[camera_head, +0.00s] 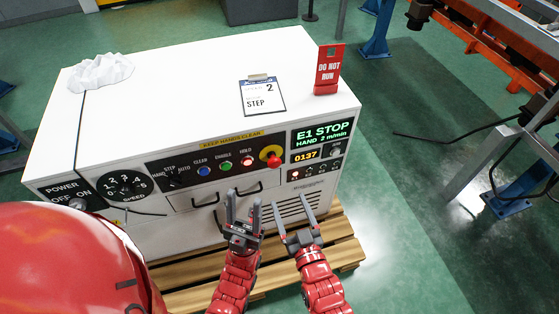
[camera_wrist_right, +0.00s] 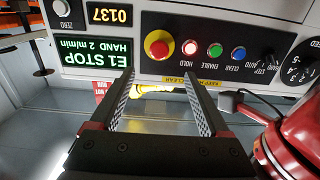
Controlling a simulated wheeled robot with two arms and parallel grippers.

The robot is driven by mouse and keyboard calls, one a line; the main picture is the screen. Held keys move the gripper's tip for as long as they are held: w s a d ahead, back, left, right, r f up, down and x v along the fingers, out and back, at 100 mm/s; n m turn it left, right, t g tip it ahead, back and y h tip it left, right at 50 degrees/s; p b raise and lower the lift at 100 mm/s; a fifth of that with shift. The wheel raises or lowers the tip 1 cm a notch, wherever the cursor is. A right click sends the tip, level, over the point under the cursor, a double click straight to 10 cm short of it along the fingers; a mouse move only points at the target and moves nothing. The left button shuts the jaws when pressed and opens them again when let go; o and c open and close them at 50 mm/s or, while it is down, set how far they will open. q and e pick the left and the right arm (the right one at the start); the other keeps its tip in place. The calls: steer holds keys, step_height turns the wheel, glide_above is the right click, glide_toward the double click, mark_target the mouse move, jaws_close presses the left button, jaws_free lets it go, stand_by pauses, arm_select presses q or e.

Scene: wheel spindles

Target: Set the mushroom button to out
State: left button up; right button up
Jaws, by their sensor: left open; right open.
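The red mushroom button (camera_head: 274,162) sits on a yellow round plate at the right part of the black control strip on the white cabinet's front. It also shows in the right wrist view (camera_wrist_right: 158,44), upper middle, upside down. I cannot tell from its height whether it is in or out. My right gripper (camera_head: 292,203) is open and empty, below and slightly right of the button, apart from it. In the right wrist view its fingers (camera_wrist_right: 158,82) point toward the panel, either side of the button's line. My left gripper (camera_head: 243,200) is open and empty, lower left of the button.
Lit HOLD (camera_head: 247,163), green ENABLE (camera_head: 225,166) and blue CLEAR (camera_head: 204,171) buttons lie left of it. The display (camera_head: 321,134) reads "E1 STOP, HAND 2 m/min". Drawer handles (camera_head: 205,201) stick out below. A red "DO NOT RUN" sign (camera_head: 329,68) stands on top.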

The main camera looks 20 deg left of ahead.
mark_target(275, 165)
steer(key=x, duration=1.4)
steer(key=shift+w+a+b, duration=0.1)
steer(key=shift+w+b, duration=0.2)
steer(key=shift+b, duration=0.1)
steer(key=shift+c, duration=0.2)
jaws_close()
